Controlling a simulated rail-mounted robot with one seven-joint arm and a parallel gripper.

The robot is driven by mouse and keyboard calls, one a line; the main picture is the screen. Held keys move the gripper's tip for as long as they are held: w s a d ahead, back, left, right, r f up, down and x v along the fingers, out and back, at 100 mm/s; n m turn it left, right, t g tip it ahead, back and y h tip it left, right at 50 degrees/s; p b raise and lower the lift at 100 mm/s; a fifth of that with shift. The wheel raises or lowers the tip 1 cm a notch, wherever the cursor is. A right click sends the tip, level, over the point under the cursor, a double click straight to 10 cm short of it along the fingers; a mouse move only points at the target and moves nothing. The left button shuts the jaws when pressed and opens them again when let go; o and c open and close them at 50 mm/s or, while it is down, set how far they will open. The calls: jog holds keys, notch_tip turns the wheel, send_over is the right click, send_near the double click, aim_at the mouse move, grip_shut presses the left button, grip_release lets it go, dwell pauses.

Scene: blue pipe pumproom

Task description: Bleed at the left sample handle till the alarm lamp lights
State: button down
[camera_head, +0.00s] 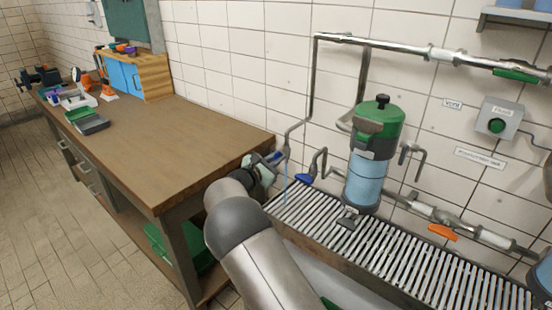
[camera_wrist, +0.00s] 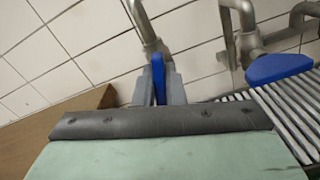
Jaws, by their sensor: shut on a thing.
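My gripper (camera_head: 268,162) is shut on a blue handle (camera_wrist: 158,78) of the left tap; in the wrist view its two grey fingers (camera_wrist: 159,90) stand on either side of the handle. The left tap's pipe (camera_head: 287,147) comes down from the wall pipework. A thin blue streak (camera_head: 286,182) hangs below it, like running liquid, towards the grating. A second tap with a blue handle (camera_head: 305,178) stands just right, untouched; it also shows in the wrist view (camera_wrist: 279,67). A grey wall box carries a round green lamp (camera_head: 497,126); I see no clear glow.
A slatted drain grating (camera_head: 400,262) runs below the taps. A green-topped filter vessel (camera_head: 368,165) stands over it. An orange handle (camera_head: 443,232) sits on the lower pipe. The wooden bench (camera_head: 160,135) at left reaches close to my gripper.

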jog(key=c, duration=1.5)
grip_release()
jog(key=b+v, duration=0.2)
jog(key=v, duration=1.5)
jog(key=shift+s+a, duration=0.2)
